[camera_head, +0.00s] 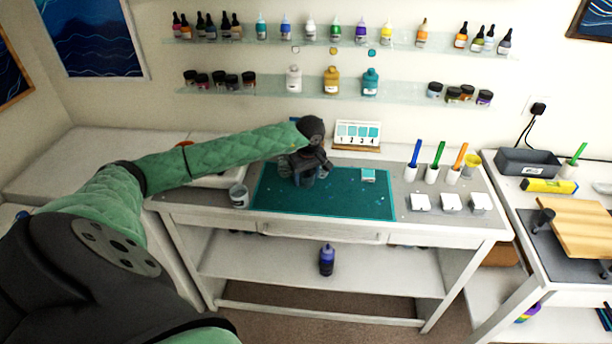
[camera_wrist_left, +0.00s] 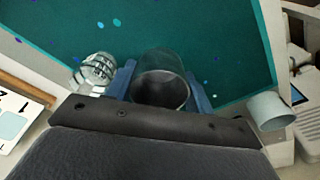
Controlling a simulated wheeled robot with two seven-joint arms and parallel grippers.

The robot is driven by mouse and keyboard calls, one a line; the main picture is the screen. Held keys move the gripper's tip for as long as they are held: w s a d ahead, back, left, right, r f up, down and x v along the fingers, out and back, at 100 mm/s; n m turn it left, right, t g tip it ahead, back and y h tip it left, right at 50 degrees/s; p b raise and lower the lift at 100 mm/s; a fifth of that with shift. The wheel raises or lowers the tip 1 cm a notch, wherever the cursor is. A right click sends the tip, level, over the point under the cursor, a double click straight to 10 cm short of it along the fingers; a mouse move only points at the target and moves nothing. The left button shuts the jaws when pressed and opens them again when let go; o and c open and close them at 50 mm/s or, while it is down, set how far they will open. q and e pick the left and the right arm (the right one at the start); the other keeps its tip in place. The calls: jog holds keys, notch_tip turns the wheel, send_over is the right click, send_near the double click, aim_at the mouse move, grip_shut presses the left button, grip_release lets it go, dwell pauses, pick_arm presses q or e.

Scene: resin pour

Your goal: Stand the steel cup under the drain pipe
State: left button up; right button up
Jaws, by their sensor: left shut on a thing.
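My left gripper (camera_head: 307,176) is over the left part of the teal mat in the head view. In the left wrist view its blue fingers (camera_wrist_left: 162,90) are shut on a shiny grey cup (camera_wrist_left: 162,72), apparently the steel cup. The cup's walls mirror the teal mat and its inside is dark. In the head view the gripper mostly hides it, and I cannot tell whether it touches the mat. I cannot make out a drain pipe in either view. My right gripper is not in view.
A clear ribbed object (camera_wrist_left: 97,70) stands close beside the left finger. A grey tub (camera_head: 239,195) stands left of the teal mat (camera_head: 335,206). A swatch card (camera_head: 357,134) stands behind. White blocks and pens stand to the right. The mat's right half is mostly free.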

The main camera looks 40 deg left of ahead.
pick_arm(q)
jog(key=shift+f, duration=0.6)
jog(key=shift+f, duration=0.1)
jog(key=o, duration=1)
